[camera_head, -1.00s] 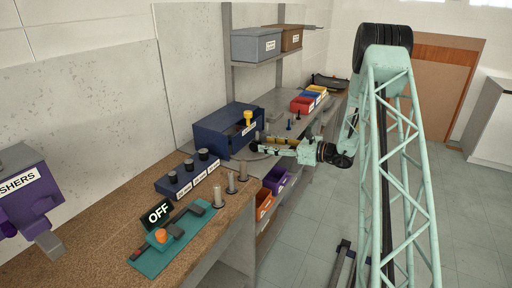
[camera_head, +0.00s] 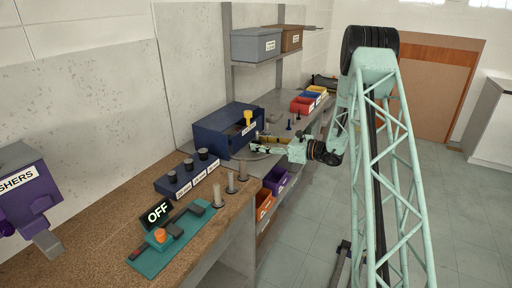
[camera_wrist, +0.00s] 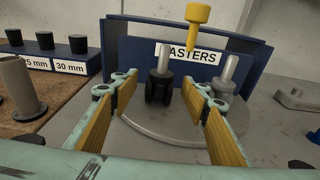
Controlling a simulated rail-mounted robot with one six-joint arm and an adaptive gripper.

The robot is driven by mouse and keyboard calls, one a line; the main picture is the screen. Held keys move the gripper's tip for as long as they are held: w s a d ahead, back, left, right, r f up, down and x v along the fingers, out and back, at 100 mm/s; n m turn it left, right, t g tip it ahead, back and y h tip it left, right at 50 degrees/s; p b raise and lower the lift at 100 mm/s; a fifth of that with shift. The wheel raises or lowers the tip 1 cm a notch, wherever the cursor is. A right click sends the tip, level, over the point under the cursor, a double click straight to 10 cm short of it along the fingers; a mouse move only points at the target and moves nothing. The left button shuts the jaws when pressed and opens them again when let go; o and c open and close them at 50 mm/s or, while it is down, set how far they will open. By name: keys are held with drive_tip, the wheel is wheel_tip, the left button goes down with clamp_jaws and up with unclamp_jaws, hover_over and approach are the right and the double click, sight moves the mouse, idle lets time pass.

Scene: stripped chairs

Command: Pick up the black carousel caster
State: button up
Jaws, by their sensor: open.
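The black caster (camera_wrist: 159,87) stands upright on the grey round carousel plate (camera_wrist: 155,128) in the wrist view. It has dark wheels and a pale stem pointing up. My gripper (camera_wrist: 160,84) is open, its yellow-padded fingers to the left and right of the caster, with a gap visible on both sides. In the head view my gripper (camera_head: 265,146) is over the carousel in front of the blue box; the caster is too small to make out there.
A blue box (camera_wrist: 122,58) with a label ending "ASTERS" stands right behind the caster. Another caster with a grey stem (camera_wrist: 229,68) is to its right, near my right finger. A yellow knobbed part (camera_wrist: 197,15) rises behind. Grey spools (camera_wrist: 17,85) stand at left.

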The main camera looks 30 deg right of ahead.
drive_tip(key=shift+x, duration=1.3)
drive_tip(key=shift+c, duration=0.7)
drive_tip(key=c, duration=0.8)
